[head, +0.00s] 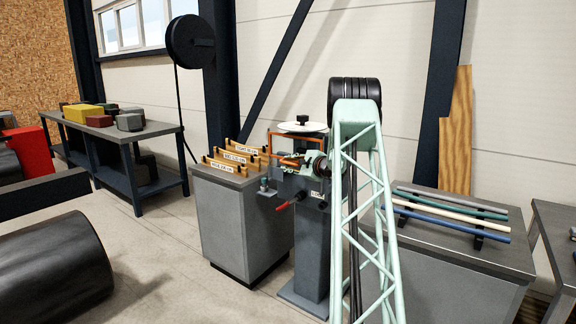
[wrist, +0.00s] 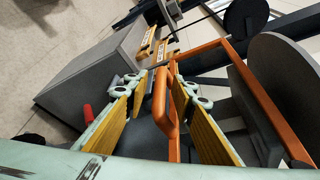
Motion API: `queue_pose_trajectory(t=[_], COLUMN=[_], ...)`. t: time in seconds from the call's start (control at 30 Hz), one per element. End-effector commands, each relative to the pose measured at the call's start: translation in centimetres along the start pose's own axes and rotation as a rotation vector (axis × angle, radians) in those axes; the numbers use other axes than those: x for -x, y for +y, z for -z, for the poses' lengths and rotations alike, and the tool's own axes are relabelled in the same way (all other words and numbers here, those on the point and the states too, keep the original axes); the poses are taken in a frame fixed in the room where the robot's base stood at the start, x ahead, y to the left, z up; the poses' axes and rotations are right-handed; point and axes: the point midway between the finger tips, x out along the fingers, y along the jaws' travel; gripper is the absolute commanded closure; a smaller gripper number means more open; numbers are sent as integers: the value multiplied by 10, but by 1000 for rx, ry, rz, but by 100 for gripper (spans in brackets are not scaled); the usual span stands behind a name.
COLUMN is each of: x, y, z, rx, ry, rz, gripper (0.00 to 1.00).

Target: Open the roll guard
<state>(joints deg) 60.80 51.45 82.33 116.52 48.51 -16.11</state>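The roll guard is an orange frame (wrist: 262,100) on a grey machine. It also shows in the head view (head: 297,137), below a pale round disc (head: 302,127). An orange bar handle (wrist: 161,100) stands out from the guard. My gripper (wrist: 158,74) is open, with one yellow-padded finger on each side of this handle. A gap shows between the left finger and the handle; the right finger is close to it, and I cannot tell if they touch. In the head view my arm partly hides the machine and gripper.
A grey cabinet (head: 240,215) with several labelled wooden racks (head: 236,158) stands left of the machine. A red-handled lever (head: 284,208) sticks out at the machine's front. A bench (head: 455,235) with several coloured rods is at right.

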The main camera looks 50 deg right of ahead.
Motion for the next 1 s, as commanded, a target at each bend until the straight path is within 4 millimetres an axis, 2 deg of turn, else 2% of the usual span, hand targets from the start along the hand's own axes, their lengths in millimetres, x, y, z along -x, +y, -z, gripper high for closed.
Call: queue_pose_trajectory(t=[0.27, 0.8, 1.0], x=[22, 96, 112], y=[-1, -1, 0], z=[1, 0, 0], rx=[0, 0, 0], ry=[1, 1, 0], rz=[1, 1, 0], gripper=[76, 76, 76])
